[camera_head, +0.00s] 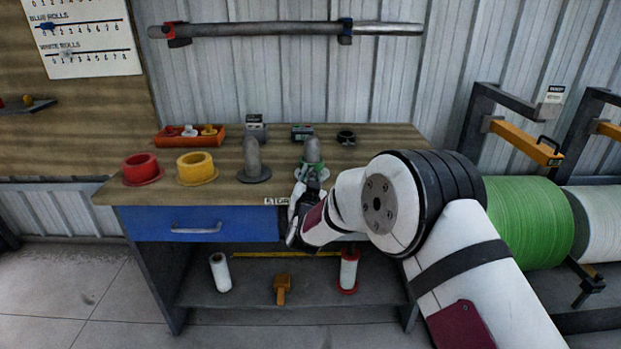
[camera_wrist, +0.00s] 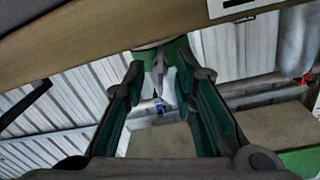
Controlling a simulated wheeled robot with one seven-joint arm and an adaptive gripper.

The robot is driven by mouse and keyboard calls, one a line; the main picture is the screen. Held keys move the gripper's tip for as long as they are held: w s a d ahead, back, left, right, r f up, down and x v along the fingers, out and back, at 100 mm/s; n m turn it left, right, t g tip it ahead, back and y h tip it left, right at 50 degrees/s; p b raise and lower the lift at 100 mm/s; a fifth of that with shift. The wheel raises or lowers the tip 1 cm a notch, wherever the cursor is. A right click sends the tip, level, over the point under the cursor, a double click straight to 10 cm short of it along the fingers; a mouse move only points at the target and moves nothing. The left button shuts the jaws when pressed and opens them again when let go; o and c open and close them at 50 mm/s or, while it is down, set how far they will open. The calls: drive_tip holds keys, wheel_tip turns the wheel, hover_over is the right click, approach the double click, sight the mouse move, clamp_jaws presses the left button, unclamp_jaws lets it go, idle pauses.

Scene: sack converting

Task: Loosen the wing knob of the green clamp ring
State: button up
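The green clamp ring (camera_head: 322,167) sits low around an upright grey post (camera_head: 312,149) on the workbench, partly hidden behind my gripper (camera_head: 309,176). In the wrist view my gripper (camera_wrist: 160,80) is open, with its two green-padded fingers well apart. A piece of the green ring (camera_wrist: 179,47) shows just beyond the fingertips. A narrow pale and grey piece (camera_wrist: 159,66) stands between the fingers; it may be the wing knob, but I cannot tell surely. I see no finger clearly touching it.
A second grey post (camera_head: 254,160), a yellow collar (camera_head: 196,167) and a red collar (camera_head: 141,168) stand left on the bench (camera_head: 228,189). An orange tray (camera_head: 190,136) and small devices are behind. A blue drawer (camera_head: 200,225) is below; a green roll (camera_head: 528,220) lies right.

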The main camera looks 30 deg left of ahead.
drive_tip(key=shift+c, duration=0.6)
clamp_jaws()
drive_tip(key=shift+m+b, duration=0.7)
drive_tip(key=shift+b, duration=0.05)
drive_tip(key=shift+o, duration=0.6)
unclamp_jaws()
